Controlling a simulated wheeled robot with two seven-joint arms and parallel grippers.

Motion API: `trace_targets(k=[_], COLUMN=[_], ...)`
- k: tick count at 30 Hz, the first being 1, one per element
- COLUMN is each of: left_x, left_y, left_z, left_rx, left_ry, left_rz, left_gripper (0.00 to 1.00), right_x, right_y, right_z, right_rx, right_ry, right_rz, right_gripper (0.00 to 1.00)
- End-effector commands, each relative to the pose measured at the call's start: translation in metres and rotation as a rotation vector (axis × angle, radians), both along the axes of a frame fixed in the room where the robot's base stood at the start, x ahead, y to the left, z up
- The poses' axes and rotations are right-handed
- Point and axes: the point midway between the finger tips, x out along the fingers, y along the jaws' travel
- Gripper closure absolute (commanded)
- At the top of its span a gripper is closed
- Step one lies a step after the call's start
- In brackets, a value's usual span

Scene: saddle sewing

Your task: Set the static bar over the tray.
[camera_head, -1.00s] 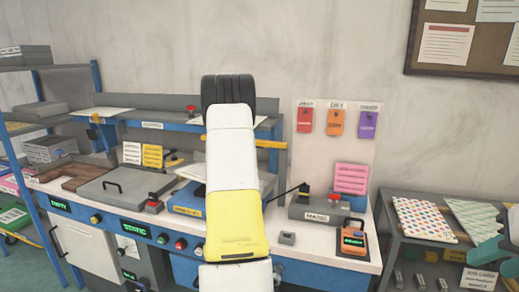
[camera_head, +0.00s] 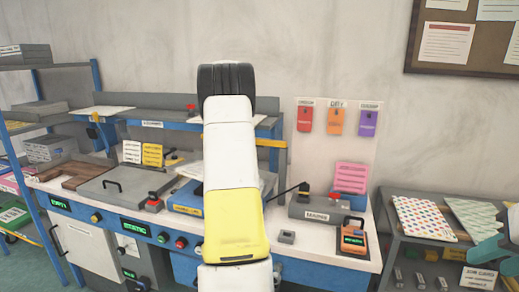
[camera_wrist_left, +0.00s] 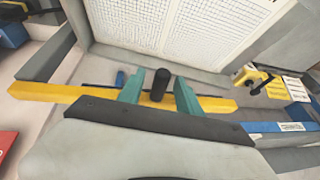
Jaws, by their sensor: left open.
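The yellow bar (camera_head: 270,143), which looks like the static bar, runs across the back of the bench, partly hidden by my left arm. In the left wrist view the bar (camera_wrist_left: 215,103) carries an upright black knob (camera_wrist_left: 160,84). My left gripper (camera_wrist_left: 160,95) is open, its teal fingers on either side of the knob with gaps visible. A pale mesh panel in a grey frame (camera_wrist_left: 165,22) lies beyond the bar; I cannot tell whether this is the tray. My right gripper (camera_head: 490,248) is at the right edge, cut off, its jaw opening unclear.
A grey lidded box (camera_head: 108,187) is on the bench at left. A grey unit with a lever (camera_head: 318,210) and an orange device (camera_head: 353,238) stand at right. A blue-framed rack (camera_head: 40,130) is at far left, and a side table with patterned sheets (camera_head: 425,220) at right.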

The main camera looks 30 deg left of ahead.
Motion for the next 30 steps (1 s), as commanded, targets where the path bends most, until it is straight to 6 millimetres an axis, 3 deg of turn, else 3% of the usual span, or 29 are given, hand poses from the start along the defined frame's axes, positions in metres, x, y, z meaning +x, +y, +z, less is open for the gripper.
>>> trace_targets(k=[4, 9, 30], left_x=[-0.008, -0.012, -0.012], left_y=[-0.005, -0.007, -0.007], left_z=[0.021, 0.03, 0.031], left_rx=[0.0, -0.002, -0.002], left_ry=[-0.001, 0.001, 0.002], left_rz=[0.001, 0.002, 0.001], left_gripper=[0.59, 0.59, 0.59], right_x=[0.0, 0.0, 0.0], right_y=[0.0, 0.0, 0.0], right_z=[0.0, 0.0, 0.0], right_rx=[0.0, 0.0, 0.0], right_ry=[0.0, 0.0, 0.0], right_rz=[0.0, 0.0, 0.0], right_gripper=[0.64, 0.64, 0.64])
